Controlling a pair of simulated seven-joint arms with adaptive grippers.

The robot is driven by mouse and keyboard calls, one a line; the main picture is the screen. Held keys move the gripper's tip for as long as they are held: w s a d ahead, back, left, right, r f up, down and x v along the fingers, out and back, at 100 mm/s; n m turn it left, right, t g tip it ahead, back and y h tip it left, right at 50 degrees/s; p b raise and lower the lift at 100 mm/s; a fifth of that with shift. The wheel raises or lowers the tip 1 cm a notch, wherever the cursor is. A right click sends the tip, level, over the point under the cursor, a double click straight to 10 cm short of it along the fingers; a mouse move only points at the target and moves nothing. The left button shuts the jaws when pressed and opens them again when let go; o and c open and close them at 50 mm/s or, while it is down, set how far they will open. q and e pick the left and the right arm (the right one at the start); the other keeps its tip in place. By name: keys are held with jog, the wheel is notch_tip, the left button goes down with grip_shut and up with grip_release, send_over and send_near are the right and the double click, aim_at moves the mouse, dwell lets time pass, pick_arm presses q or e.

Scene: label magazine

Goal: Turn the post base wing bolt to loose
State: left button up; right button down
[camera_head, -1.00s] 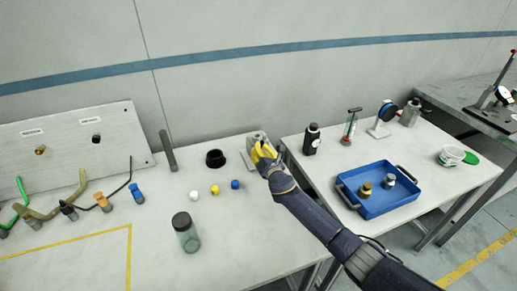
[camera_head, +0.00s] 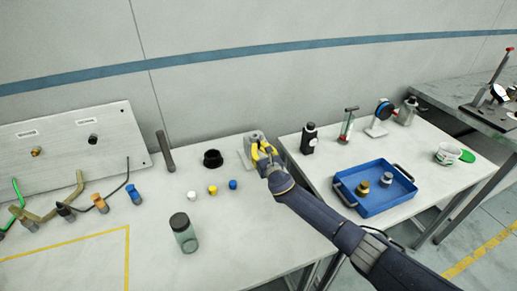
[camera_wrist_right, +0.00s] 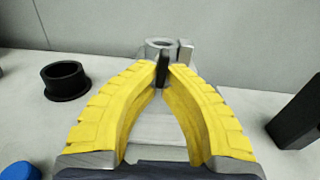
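The grey post base (camera_head: 246,157) stands at the back right of the left white table. In the right wrist view its ring-shaped clamp (camera_wrist_right: 160,46) shows ahead, with the dark wing bolt (camera_wrist_right: 162,70) upright in front of it. My right gripper (camera_head: 262,151) is at the post base. In the right wrist view its yellow fingertips (camera_wrist_right: 164,76) meet on either side of the wing bolt and appear to pinch it. The head view does not resolve the bolt, which the fingers cover. My left gripper is not in view.
A black ring (camera_head: 213,159) stands left of the post base, with small white, yellow and blue caps (camera_head: 233,184) in front. A black bottle (camera_head: 309,138) stands to the right. A blue tray (camera_head: 375,208) lies beyond my arm.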

jog(key=shift+r, duration=0.15)
jog(key=c, duration=1.5)
grip_release()
jog(key=shift+s, duration=0.1)
jog(key=v, duration=1.1)
jog(key=shift+s+d, duration=0.25)
jog(key=shift+s, duration=0.05)
